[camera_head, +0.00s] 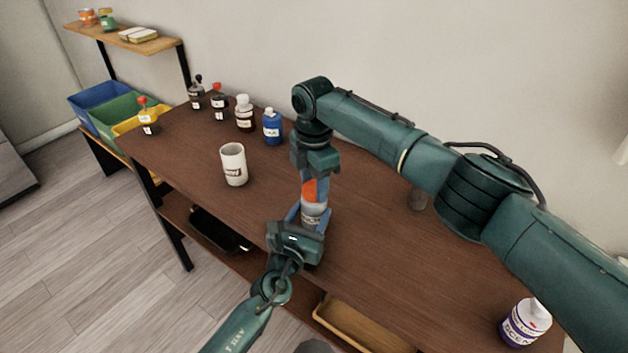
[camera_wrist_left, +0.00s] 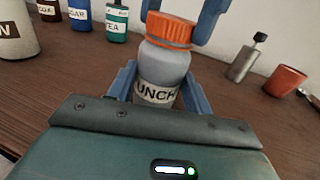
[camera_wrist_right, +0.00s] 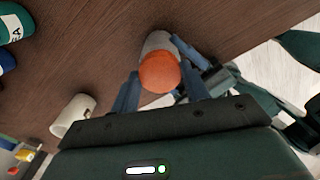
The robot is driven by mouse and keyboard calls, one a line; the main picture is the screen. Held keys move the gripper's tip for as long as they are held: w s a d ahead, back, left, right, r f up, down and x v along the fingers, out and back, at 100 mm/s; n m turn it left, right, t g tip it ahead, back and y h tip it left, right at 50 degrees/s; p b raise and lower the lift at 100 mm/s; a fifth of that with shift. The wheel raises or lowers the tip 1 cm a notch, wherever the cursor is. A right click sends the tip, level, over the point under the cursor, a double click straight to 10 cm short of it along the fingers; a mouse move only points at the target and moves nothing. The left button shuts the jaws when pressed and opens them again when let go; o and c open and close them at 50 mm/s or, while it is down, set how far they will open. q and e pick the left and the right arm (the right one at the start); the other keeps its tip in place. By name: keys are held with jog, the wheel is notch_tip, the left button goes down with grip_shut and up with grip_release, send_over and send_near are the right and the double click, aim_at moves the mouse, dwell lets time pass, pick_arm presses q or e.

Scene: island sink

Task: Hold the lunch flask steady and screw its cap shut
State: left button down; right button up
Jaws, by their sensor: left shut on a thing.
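The lunch flask (camera_head: 313,217) stands upright on the brown table, a grey bottle with a dark-lettered label. Its orange cap (camera_wrist_left: 171,30) sits on the flask's mouth; how far it is screwed down I cannot tell. My left gripper (camera_head: 309,214) is shut on the flask's body from the near side, with blue fingers on both sides of it in the left wrist view (camera_wrist_left: 158,85). My right gripper (camera_head: 312,180) points down from above. Its fingers stand on either side of the cap, apparently open with a small gap. The cap also shows in the right wrist view (camera_wrist_right: 160,73).
A white mug (camera_head: 233,165) stands left of the flask. Several bottles, including a blue one (camera_head: 272,127), line the back left. A grey bottle (camera_wrist_left: 243,63) and reddish cup (camera_wrist_left: 288,80) stand to the right. A white-and-purple container (camera_head: 525,323) is at the front right.

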jog(key=c, duration=0.6)
jog(key=m, duration=1.8)
jog(key=shift+f, duration=0.1)
jog(key=m, duration=0.6)
jog(key=o, duration=1.1)
jog(key=shift+r, duration=2.3)
